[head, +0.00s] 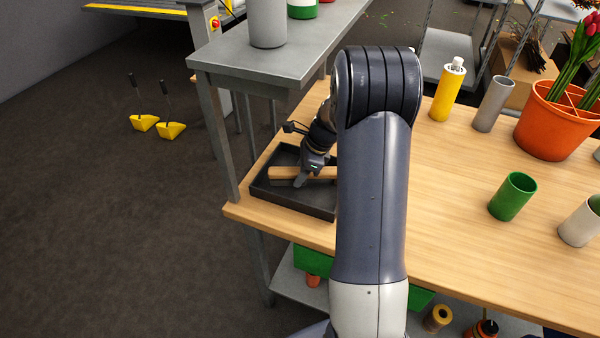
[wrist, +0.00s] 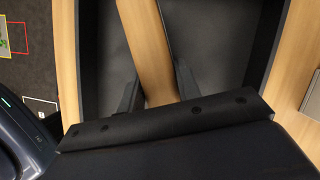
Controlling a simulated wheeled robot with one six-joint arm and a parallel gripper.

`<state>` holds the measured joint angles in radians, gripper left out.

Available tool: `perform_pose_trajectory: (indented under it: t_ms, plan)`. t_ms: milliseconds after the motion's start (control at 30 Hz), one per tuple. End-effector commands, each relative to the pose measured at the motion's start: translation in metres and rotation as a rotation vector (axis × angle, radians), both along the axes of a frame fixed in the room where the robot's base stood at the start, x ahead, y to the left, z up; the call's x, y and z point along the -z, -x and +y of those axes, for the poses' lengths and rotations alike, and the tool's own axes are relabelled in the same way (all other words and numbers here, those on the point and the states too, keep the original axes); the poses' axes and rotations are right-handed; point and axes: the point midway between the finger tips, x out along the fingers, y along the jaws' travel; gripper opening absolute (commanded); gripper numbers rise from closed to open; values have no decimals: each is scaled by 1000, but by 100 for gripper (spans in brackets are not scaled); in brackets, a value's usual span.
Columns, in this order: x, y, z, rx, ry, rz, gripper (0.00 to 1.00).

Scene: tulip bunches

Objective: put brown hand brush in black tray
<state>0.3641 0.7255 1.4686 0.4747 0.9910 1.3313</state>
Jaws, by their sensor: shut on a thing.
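The black tray (head: 293,198) lies on the left end of the wooden table in the head view. The brown hand brush (head: 284,173) is within the tray's outline, lying across it from left to right. My gripper (head: 299,181) is over the tray with its fingers on the brush. In the wrist view the brush (wrist: 148,45) runs between the two fingers of my gripper (wrist: 160,90), with the tray floor (wrist: 105,50) beneath. My arm hides the tray's right part in the head view. I cannot tell whether the brush touches the tray floor.
A grey shelf (head: 285,55) stands close behind and left of the tray, with a grey cylinder (head: 267,22) on it. A yellow bottle (head: 447,92), a grey cup (head: 493,104), a green cup (head: 512,196) and an orange pot (head: 548,130) stand right of my arm.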

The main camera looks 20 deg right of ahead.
Motion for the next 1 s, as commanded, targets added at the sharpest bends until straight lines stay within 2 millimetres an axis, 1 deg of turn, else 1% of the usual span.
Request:
perform_pose_trajectory:
  t_ms: [167,300,333,567,833,933,1000]
  plan:
    - [-1,0,0,0,0,-2,11]
    - [3,0,0,0,-1,-1,11]
    - [2,0,0,0,0,-2,35]
    - [1,0,0,0,0,-2,53]
    - [-1,-1,0,0,1,-2,54]
    - [-8,0,-3,1,2,-5,54]
    - [-19,1,-7,2,2,-7,54]
